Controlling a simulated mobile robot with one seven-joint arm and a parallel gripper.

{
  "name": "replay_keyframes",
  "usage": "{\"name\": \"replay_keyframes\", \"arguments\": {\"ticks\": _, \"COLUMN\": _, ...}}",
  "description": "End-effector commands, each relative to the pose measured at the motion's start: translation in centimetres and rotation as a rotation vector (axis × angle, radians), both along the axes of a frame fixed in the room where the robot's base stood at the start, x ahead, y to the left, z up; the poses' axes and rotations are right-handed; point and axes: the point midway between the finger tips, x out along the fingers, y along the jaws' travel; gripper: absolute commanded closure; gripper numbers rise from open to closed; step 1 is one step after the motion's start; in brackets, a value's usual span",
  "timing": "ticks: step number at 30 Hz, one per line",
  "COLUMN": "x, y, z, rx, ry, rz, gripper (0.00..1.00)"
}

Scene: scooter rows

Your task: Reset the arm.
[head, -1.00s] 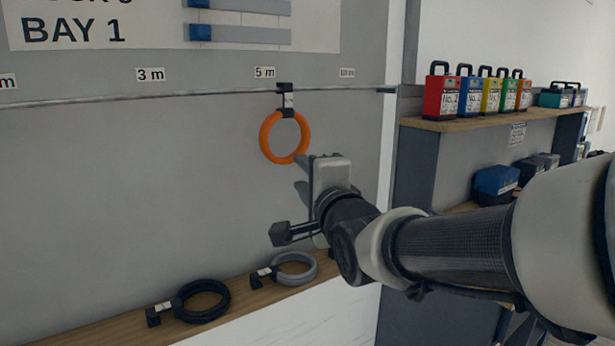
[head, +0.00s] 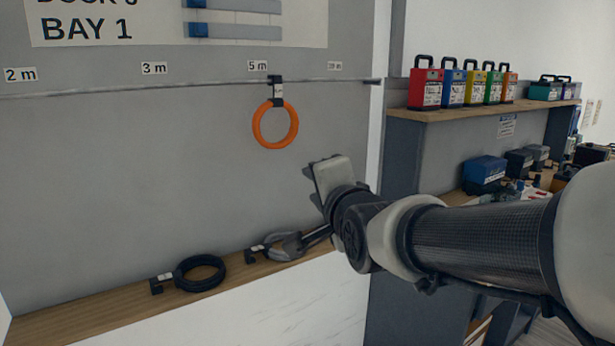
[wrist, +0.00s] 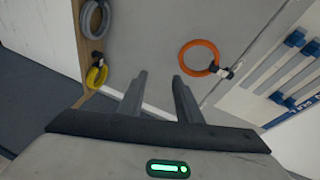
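My gripper (wrist: 159,80) is open and empty in the wrist view, its two fingers apart with bare floor and wall beyond them. An orange coil (head: 257,125) hangs from the wall rail under the "5 m" label, apart from my gripper. It also shows in the wrist view (wrist: 184,65).
A black coil (head: 202,288) and the grey coil (head: 285,256) lie on a wooden ledge (head: 110,315) below the rail. A yellow coil (wrist: 97,77) shows in the wrist view. A shelf (head: 480,110) with coloured cases stands at the right, near my arm.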

Motion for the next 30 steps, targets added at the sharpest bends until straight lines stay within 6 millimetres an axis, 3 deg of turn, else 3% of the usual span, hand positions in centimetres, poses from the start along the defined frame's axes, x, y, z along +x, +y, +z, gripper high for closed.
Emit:
{"name": "replay_keyframes", "arguments": {"ticks": 3, "x": -4.1, "y": -4.3, "z": -3.5, "rx": -0.345, "ry": 0.139, "rz": 0.02, "gripper": 0.68}}
{"name": "replay_keyframes", "arguments": {"ticks": 6, "x": -8.5, "y": -7.3, "z": -6.9, "rx": -0.624, "ry": 0.274, "rz": 0.103, "gripper": 0.68}}
{"name": "replay_keyframes", "arguments": {"ticks": 12, "x": -16.9, "y": -10.9, "z": -11.6, "rx": -0.99, "ry": 0.481, "rz": 0.335, "gripper": 0.68}}
{"name": "replay_keyframes", "arguments": {"ticks": 17, "x": -23.3, "y": -12.6, "z": -14.1, "rx": -1.172, "ry": 0.598, "rz": 0.546, "gripper": 0.68}}
{"name": "replay_keyframes", "arguments": {"ticks": 18, "x": -24.4, "y": -12.8, "z": -13.8, "rx": -1.199, "ry": 0.618, "rz": 0.59, "gripper": 0.68}}
{"name": "replay_keyframes", "arguments": {"ticks": 19, "x": -24.1, "y": -12.7, "z": -12.0, "rx": -1.196, "ry": 0.614, "rz": 0.587, "gripper": 0.68}}
{"name": "replay_keyframes", "arguments": {"ticks": 26, "x": -24.0, "y": -12.6, "z": -5.8, "rx": -1.192, "ry": 0.612, "rz": 0.584, "gripper": 0.68}}
{"name": "replay_keyframes", "arguments": {"ticks": 30, "x": -23.9, "y": -12.6, "z": -0.7, "rx": -1.191, "ry": 0.612, "rz": 0.584, "gripper": 0.68}}
